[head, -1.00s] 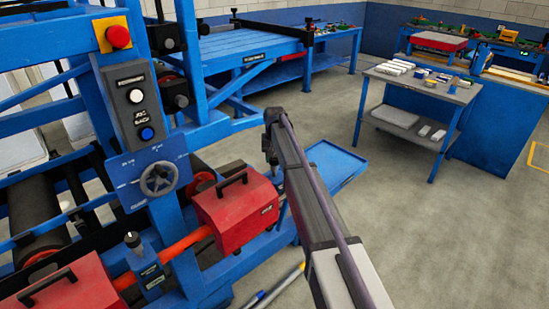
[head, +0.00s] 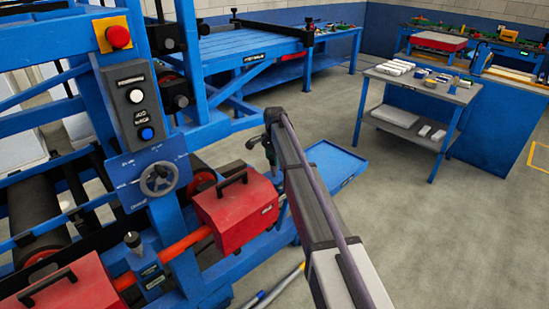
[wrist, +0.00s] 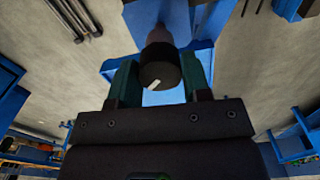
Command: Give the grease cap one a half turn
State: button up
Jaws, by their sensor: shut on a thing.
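In the wrist view, a round black cap (wrist: 159,71) with a short white mark sits between the two green fingers of my gripper (wrist: 160,82). The fingers are shut on its sides. The white mark slants near the cap's lower edge. Behind the cap a dull cylindrical stem leads to a blue machine part. In the head view my gripper is at the end of my arm, just beyond the red cover (head: 236,212); the fingertips and the held cap cannot be made out there.
A similar black knob (head: 132,239) stands on a post at the machine's front. A handwheel (head: 159,179) and button panel (head: 137,105) are on the blue frame. A blue tray (head: 335,165) lies beyond my arm. A trolley (head: 425,85) stands at right; open floor lies between.

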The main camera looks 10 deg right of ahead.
jog(key=m, duration=0.3)
jog(key=shift+m, duration=2.3)
jog(key=o, duration=0.9)
notch_tip(320, 180, up, 11)
jog(key=p, duration=1)
jog(key=shift+f+p, duration=0.15)
jog(key=shift+p, duration=0.25)
